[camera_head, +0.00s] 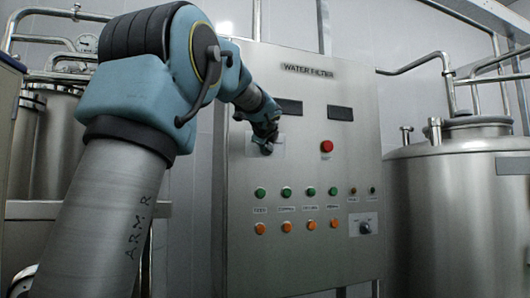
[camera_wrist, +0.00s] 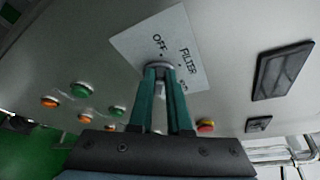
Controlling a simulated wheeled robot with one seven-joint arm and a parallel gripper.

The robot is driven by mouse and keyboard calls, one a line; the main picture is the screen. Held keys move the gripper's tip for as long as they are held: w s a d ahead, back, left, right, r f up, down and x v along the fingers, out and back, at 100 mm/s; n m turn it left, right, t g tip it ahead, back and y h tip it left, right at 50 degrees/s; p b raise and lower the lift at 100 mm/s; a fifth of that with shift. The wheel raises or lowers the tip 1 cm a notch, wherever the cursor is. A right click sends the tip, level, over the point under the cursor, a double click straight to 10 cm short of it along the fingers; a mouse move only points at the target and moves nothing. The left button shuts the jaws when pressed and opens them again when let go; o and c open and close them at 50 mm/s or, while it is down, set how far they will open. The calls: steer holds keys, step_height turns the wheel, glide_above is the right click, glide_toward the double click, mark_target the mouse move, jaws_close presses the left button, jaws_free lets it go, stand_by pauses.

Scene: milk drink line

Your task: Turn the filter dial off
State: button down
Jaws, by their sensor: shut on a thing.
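The filter dial (camera_wrist: 160,65) is a small grey knob on a white label plate (camera_wrist: 137,42) marked OFF and FILTER in the wrist view. My gripper (camera_wrist: 161,72) has both teal fingers closed around the knob, hiding most of it and part of the lettering. I cannot tell which mark the knob points to. In the head view my gripper (camera_head: 265,143) touches the upper left of the steel WATER FILTER panel (camera_head: 300,165), and the dial is hidden behind it.
A red button (camera_head: 327,147) sits right of my gripper, with dark displays (camera_head: 340,113) above. Green buttons (camera_head: 260,192) and orange buttons (camera_head: 260,227) line the panel below. Another dial (camera_head: 365,227) is at lower right. A steel tank (camera_head: 450,200) stands right of the panel.

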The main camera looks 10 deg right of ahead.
steer(key=shift+f, duration=0.1)
stand_by(0.3)
steer(key=c, duration=0.9)
jaws_free()
steer(key=shift+o, duration=0.2)
steer(key=shift+s, duration=0.1)
steer(key=b+v, duration=0.3)
steer(key=v, duration=0.7)
steer(key=shift+s+a+b, duration=0.2)
steer(key=shift+s+b, duration=0.1)
steer(key=shift+b, duration=0.05)
